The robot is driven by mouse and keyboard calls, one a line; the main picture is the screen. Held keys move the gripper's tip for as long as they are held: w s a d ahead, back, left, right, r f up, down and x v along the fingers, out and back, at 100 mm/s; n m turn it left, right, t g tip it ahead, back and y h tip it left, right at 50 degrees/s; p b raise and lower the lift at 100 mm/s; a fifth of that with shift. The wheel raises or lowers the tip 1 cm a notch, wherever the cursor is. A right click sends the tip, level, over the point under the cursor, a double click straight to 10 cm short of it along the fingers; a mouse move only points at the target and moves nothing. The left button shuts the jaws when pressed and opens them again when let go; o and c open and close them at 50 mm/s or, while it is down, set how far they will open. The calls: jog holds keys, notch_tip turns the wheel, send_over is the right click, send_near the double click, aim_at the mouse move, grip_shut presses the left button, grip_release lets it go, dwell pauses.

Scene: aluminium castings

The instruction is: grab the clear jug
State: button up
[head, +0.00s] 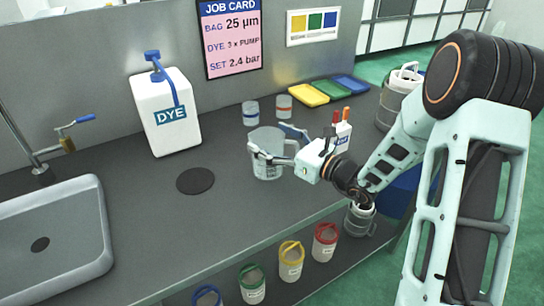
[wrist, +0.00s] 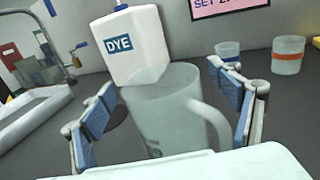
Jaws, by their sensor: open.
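The clear jug (head: 267,158) stands upright on the dark counter, with measuring marks on its side. In the wrist view the clear jug (wrist: 165,108) is between my two fingers, with its handle toward the right finger. My gripper (head: 275,143) is open around the upper part of the jug. In the wrist view my gripper (wrist: 172,108) has one blue-padded finger on each side, with a gap visible at the left. I cannot tell whether the right finger touches the handle.
A white DYE container (head: 168,112) stands behind and left of the jug. Two small banded jars (head: 250,113) (head: 284,106) stand behind it. A black round pad (head: 195,181) lies to the left. A sink (head: 50,240) is at far left. Several lidded pots (head: 291,261) stand below the counter.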

jog(key=c, duration=1.6)
jog(key=shift+r, duration=0.1)
